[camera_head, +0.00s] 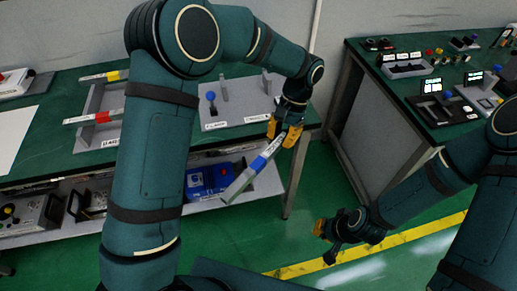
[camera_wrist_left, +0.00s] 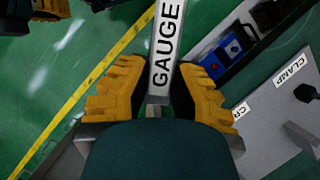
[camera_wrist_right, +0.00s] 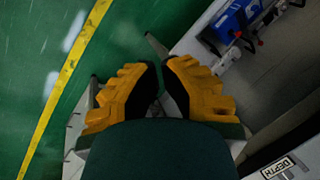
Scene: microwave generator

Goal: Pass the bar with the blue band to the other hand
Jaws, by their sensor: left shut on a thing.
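The bar with the blue band (camera_head: 258,164) is grey with a white label and hangs in the air, tilted down to the left. My left gripper (camera_head: 284,133) is shut on its upper right end; the blue band and lower end stick out free. In the left wrist view, the bar (camera_wrist_left: 165,45) shows its GAUGE label between the yellow fingers. My right gripper (camera_head: 322,230) is lower and to the right, apart from the bar, above the floor. In the right wrist view its fingers (camera_wrist_right: 161,78) are together with nothing visible between them.
Bars with a yellow band (camera_head: 105,76) and a red band (camera_head: 95,118) lie on a grey rack on the green bench. A grey plate (camera_head: 225,110) with a blue-knobbed clamp is beside it. A blue box (camera_head: 208,180) sits on the lower shelf. Another bench (camera_head: 430,120) stands right.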

